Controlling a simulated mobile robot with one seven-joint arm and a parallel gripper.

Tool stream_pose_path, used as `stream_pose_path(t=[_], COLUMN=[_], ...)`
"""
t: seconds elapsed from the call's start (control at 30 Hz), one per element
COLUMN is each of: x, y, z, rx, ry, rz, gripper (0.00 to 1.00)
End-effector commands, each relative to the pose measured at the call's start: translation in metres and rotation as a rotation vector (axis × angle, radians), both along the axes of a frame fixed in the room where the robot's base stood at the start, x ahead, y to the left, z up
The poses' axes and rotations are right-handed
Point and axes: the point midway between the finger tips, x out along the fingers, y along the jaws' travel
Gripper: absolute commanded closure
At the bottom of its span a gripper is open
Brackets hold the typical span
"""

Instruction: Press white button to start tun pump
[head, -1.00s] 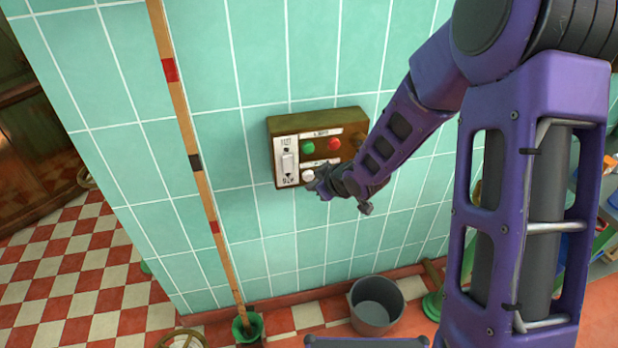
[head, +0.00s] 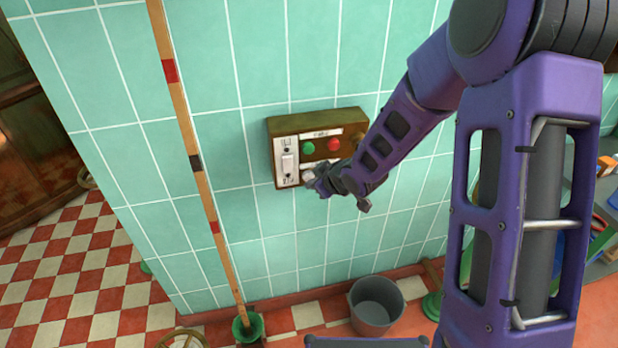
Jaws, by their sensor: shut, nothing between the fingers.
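A brown control box (head: 283,125) is mounted on the green tiled wall. It carries a green button (head: 308,147), a red button (head: 334,144) and a white rocker switch (head: 288,164) on a pale plate at its left. The white button (head: 307,170) is at the lower middle of the box, partly hidden by my gripper. My gripper (head: 316,182) is shut and empty, with its tip at the white button's lower right edge. I cannot tell whether it touches or presses the button. The lower right of the box is hidden behind my arm.
A striped wooden pole (head: 197,165) stands along the wall at the left, in a green foot (head: 248,327). A grey bucket (head: 376,306) stands on the floor below the box. Shelves with goods are at the right edge. The wall around the box is clear.

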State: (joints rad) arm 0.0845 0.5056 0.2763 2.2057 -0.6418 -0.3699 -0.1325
Motion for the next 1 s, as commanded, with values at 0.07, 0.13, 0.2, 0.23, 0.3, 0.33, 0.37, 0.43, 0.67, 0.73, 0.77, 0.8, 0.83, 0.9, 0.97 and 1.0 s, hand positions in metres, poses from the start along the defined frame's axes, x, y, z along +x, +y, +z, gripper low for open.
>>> stream_pose_path(t=[0.07, 0.13, 0.2, 0.23, 0.3, 0.33, 0.37, 0.43, 0.67, 0.73, 0.77, 0.8, 0.83, 0.9, 0.97, 1.0], x=[0.0003, 0.0003, 0.0002, 0.0002, 0.0004, 0.0004, 0.0006, 0.0012, 0.0037, 0.0045, 0.0048, 0.0053, 0.0057, 0.0065, 0.0074, 0.0079], y=[0.0001, 0.0001, 0.0001, 0.0001, 0.0001, 0.0001, 0.0001, 0.0003, 0.0011, 0.0014, 0.0015, 0.0017, 0.0018, 0.0021, 0.0023, 0.0024], z=[0.0001, 0.0, 0.0001, 0.0001, 0.0001, 0.0001, 0.0002, 0.0002, 0.0003, 0.0003, 0.0002, 0.0003, 0.0003, 0.0003, 0.0003, 0.0004], rx=[0.0, 0.0, 0.0, 0.0, 0.0, 0.0, 0.0, 0.0, 0.0, 0.0, 0.0, 0.0, 0.001, 0.001, 0.001, 0.001], ry=[0.0, 0.0, 0.0, 0.0, 0.0, 0.0, 0.0, 0.0, 0.0, 0.0, 0.0, 0.0, -0.001, -0.001, -0.001, -0.001], rz=[0.0, 0.0, 0.0, 0.0, 0.0, 0.0, 0.0, 0.0, 0.0, 0.0, 0.0, 0.0, 0.0, 0.0, 0.0, 0.0], gripper=[1.0, 1.0, 1.0, 1.0, 1.0, 1.0, 1.0, 1.0, 1.0, 1.0, 1.0, 1.0, 1.0, 1.0, 1.0, 1.0])
